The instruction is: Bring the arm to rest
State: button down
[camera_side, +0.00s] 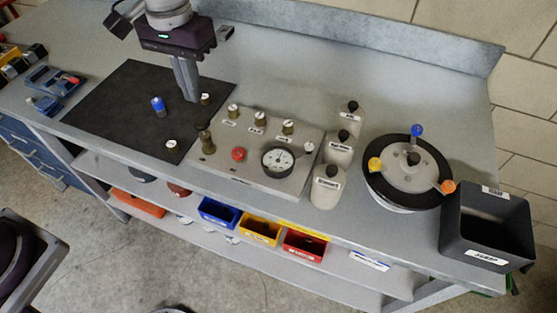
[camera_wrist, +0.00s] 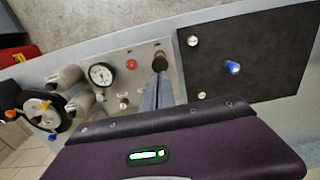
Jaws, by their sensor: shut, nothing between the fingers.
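My gripper (camera_side: 191,100) points down over the right part of the black mat (camera_side: 115,98) in the side view. Its fingers are together with nothing between them. In the wrist view the fingers (camera_wrist: 159,78) reach up to the dark brass-like post on the panel's edge, overlapping it in the picture. I cannot tell from this how far apart they are in height. A small white-topped knob (camera_side: 205,99) stands on the mat just right of the fingers in the side view. A blue-capped piece (camera_side: 157,105) stands on the mat to their left.
A grey panel (camera_side: 262,175) with several knobs, a red button and a gauge (camera_side: 278,160) lies to the right. Beyond it are several white bottles (camera_side: 327,187), a round carousel (camera_side: 400,180) with coloured knobs, and a dark bin (camera_side: 470,222).

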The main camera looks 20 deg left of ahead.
jog(key=shift+r, duration=0.45)
jog(key=s+a+r+t, duration=0.2)
jog(key=s+a+r, duration=0.4)
jog(key=s+r, duration=0.25)
jog(key=s+a+t, duration=0.3)
jog(key=s+a, duration=0.1)
jog(key=s, duration=1)
jog(key=shift+s+r+t, duration=0.2)
jog(key=shift+t, duration=0.1)
